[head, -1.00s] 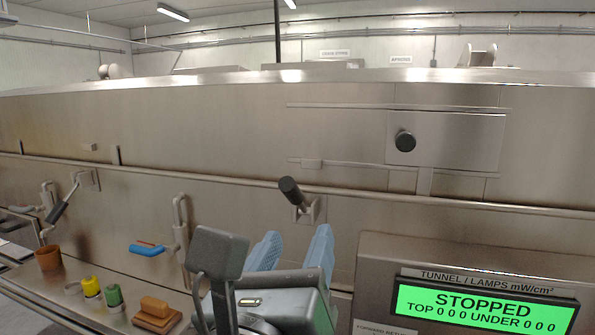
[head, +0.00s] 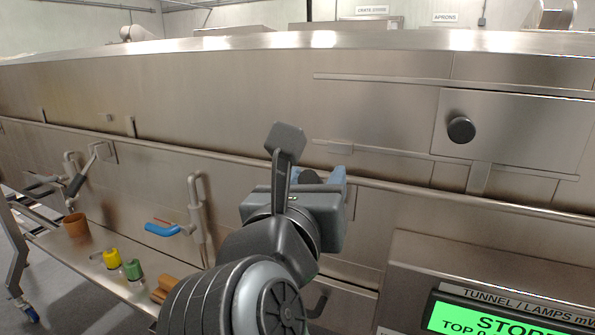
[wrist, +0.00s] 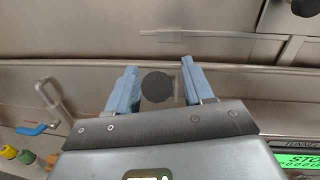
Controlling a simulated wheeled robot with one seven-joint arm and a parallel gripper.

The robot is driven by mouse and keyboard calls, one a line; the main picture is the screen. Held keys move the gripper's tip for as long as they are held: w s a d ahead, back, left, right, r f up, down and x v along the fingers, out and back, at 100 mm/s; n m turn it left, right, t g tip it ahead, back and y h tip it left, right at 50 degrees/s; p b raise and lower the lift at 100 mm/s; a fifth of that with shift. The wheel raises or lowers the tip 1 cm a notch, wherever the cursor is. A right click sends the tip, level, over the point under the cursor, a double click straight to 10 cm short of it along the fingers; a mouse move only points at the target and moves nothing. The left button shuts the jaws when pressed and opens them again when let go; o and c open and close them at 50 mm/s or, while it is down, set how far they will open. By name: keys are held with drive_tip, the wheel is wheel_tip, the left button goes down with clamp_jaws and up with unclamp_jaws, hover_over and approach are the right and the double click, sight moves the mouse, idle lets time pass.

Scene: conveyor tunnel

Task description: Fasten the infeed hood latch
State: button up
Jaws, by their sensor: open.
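A latch lever with a black grip sits on the steel hood front. In the head view its grip (head: 310,177) is mostly hidden behind my gripper (head: 320,173). In the wrist view the round black grip end (wrist: 157,87) shows between the two blue fingers of my gripper (wrist: 158,68). The fingers are open, one on each side, with a visible gap to the grip. A second latch lever with a black grip (head: 76,185) hangs tilted on the left of the hood front. No label tells which is the infeed latch.
A blue-handled valve (head: 163,229) and its upright pipe are left of my gripper. A brown cup (head: 76,227), yellow bottle (head: 112,258) and green bottle (head: 133,269) stand on the lower ledge. A round black knob (head: 461,130) and a green "STOPPED" display (head: 490,318) are right.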

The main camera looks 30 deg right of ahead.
drive_tip(key=shift+w+d, duration=0.35)
clamp_jaws()
idle(0.3)
